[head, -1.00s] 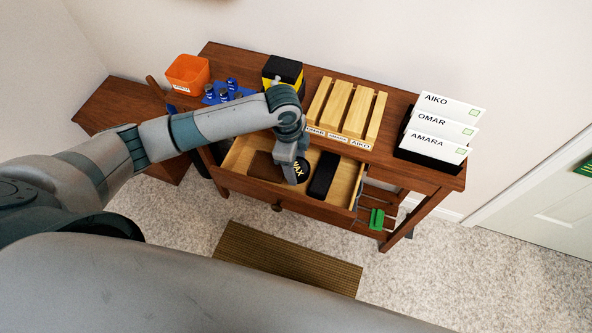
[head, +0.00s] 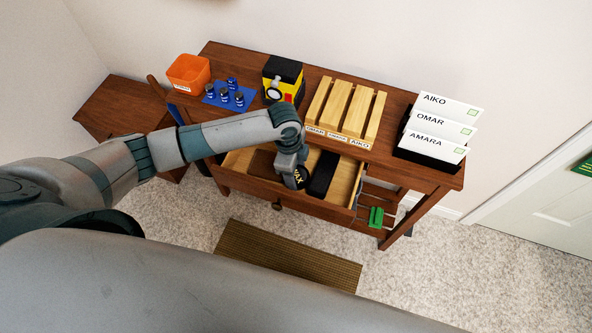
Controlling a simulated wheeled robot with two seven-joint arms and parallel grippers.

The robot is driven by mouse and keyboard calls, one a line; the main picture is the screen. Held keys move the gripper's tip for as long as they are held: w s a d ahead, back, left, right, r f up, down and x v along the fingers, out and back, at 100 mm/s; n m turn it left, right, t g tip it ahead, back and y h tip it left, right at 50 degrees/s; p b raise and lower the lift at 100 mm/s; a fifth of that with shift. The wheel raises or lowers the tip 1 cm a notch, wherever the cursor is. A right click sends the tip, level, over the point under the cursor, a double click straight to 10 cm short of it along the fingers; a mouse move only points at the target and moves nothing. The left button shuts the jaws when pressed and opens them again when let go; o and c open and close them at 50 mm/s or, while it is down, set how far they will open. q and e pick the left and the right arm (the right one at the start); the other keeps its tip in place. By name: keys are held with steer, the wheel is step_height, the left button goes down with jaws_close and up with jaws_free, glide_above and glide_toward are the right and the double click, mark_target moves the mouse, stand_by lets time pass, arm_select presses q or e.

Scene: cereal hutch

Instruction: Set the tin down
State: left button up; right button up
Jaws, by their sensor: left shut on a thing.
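The tin (head: 302,175) is dark and round, with WAX lettered on it. It is at the open drawer (head: 345,182) of the wooden hutch, just left of a black box (head: 323,174). My left gripper (head: 290,181) reaches down into the drawer area and is shut on the tin. The hand hides much of the tin, and I cannot tell whether its underside touches the drawer floor. My right gripper is not in view.
A brown item (head: 262,162) lies left in the drawer. On the hutch top stand an orange bin (head: 188,73), blue mat (head: 222,102) with several small bottles, yellow-black box (head: 283,80), slotted wooden rack (head: 357,110) and named white cards (head: 440,120). Little drawer floor shows bare.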

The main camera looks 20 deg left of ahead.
arm_select(q)
steer(key=shift+f, duration=0.1)
steer(key=o, duration=0.8)
steer(key=r, duration=0.4)
steer(key=a+r+b, duration=0.1)
steer(key=r, duration=0.7)
steer(key=shift+a+r+b, duration=0.1)
steer(key=shift+a+b, duration=0.1)
steer(key=shift+b, duration=0.1)
